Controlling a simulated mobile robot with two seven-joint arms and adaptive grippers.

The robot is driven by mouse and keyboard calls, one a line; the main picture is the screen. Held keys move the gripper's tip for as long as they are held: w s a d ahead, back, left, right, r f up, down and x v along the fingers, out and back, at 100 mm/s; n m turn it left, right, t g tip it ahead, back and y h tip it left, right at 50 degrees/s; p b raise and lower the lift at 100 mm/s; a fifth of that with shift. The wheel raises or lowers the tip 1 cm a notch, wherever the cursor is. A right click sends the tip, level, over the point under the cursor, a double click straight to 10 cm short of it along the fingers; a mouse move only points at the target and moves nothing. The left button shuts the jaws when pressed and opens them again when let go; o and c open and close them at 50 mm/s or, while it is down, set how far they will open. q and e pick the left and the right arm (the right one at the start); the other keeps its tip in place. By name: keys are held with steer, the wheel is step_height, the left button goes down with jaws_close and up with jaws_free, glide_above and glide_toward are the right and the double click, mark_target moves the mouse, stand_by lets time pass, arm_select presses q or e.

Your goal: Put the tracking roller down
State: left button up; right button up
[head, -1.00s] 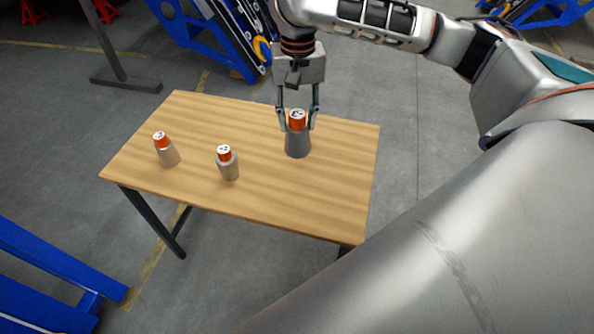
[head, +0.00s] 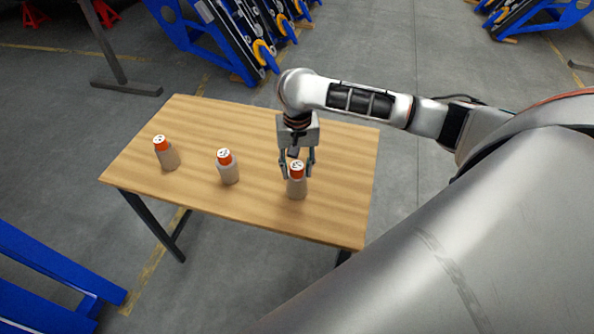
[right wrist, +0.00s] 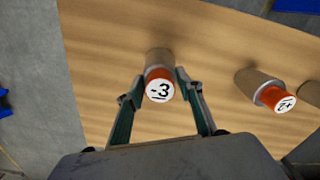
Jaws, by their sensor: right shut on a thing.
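The tracking roller (head: 297,187) is a grey-beige cylinder with an orange neck and a white top. In the head view it is upright at the right front part of the wooden table (head: 340,215). I cannot tell whether its base touches the wood. My right gripper (head: 297,170) comes down from above and is shut on its orange neck. In the right wrist view the held roller (right wrist: 159,88) shows a "-3" mark on its top, between the fingers (right wrist: 160,95). My left gripper is not in view.
Two similar rollers stand on the table, one in the middle (head: 228,168) and one at the left (head: 166,153). The back and right of the table top are clear. Blue racks (head: 215,35) stand on the floor behind.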

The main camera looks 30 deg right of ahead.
steer(key=shift+f, duration=0.7)
steer(key=o, duration=1.3)
steer(key=shift+f, duration=0.1)
